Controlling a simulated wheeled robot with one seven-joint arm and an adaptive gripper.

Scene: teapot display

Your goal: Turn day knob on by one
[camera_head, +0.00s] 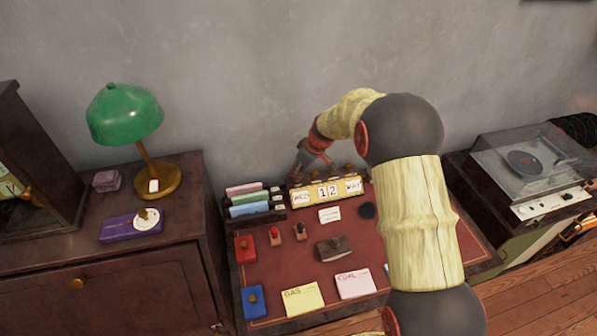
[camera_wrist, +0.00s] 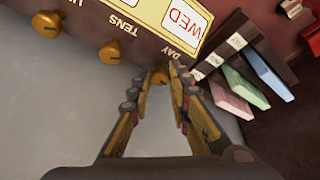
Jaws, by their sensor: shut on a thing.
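The desk calendar (camera_head: 327,191) stands at the back of the red-topped desk and reads WED, 12, MAY in the head view. In the wrist view its WED card (camera_wrist: 184,20) shows upside down. The brass day knob (camera_wrist: 160,77), beside the label DAY, sits between the fingertips of my gripper (camera_wrist: 159,82). The fingers are shut on this knob, one on each side. In the head view my gripper (camera_head: 306,160) reaches down behind the calendar's left end, and the day knob is hidden there.
The tens knob (camera_wrist: 110,53) and another brass knob (camera_wrist: 47,23) sit along the same edge. The grey wall (camera_head: 240,110) is close behind. A record player (camera_head: 535,165) is at right.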

